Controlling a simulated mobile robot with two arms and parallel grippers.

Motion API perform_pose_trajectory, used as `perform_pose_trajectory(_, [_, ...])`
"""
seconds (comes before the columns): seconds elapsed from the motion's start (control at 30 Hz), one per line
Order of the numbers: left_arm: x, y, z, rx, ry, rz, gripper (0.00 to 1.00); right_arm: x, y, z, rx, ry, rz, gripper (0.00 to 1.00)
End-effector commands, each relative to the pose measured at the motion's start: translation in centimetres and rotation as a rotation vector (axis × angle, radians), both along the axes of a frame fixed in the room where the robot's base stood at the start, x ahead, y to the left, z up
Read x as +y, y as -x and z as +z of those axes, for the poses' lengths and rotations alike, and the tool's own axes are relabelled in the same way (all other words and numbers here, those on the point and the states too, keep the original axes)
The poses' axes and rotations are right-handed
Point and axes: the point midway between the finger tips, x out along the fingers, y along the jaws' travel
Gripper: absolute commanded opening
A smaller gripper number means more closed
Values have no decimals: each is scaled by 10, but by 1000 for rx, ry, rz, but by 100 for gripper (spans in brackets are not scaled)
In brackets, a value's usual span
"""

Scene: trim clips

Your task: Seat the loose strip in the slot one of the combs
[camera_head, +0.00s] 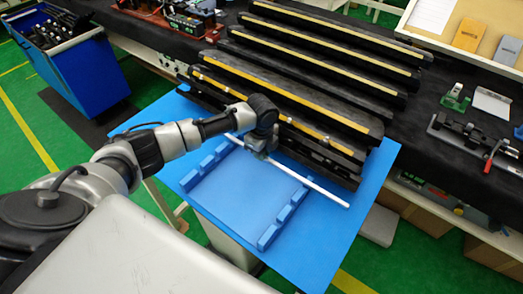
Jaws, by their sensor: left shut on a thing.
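A long thin white strip (318,189) runs slantwise across the far side of the blue fixture plate (235,193). My left gripper (261,152) is shut on the strip left of its middle. Two blue combs with raised teeth stand on the plate: a left comb (206,168) and a right comb (283,219). In the picture the strip passes by the far ends of both combs. I cannot tell its height above them or whether it touches them. The gripper's fingertips are small and partly hidden by the wrist. My right gripper is not in view.
The plate lies on a blue table (335,235). Black racks with yellow edges (290,90) stand right behind the strip. A dark bench (440,90) with small tools is at the right. A blue bin (75,60) stands at the far left. The table's front right is bare.

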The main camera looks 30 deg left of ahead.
Motion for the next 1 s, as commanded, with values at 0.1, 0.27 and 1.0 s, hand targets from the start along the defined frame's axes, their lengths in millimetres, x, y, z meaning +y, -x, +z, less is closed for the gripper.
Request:
perform_pose_trajectory(0.1, [0,0,0,0,0,0,0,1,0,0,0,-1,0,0])
perform_pose_trajectory(0.27, [0,0,0,0,0,0,0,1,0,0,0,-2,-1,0])
perform_pose_trajectory(1.0, [0,0,-1,0,0,0,0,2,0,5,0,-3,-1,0])
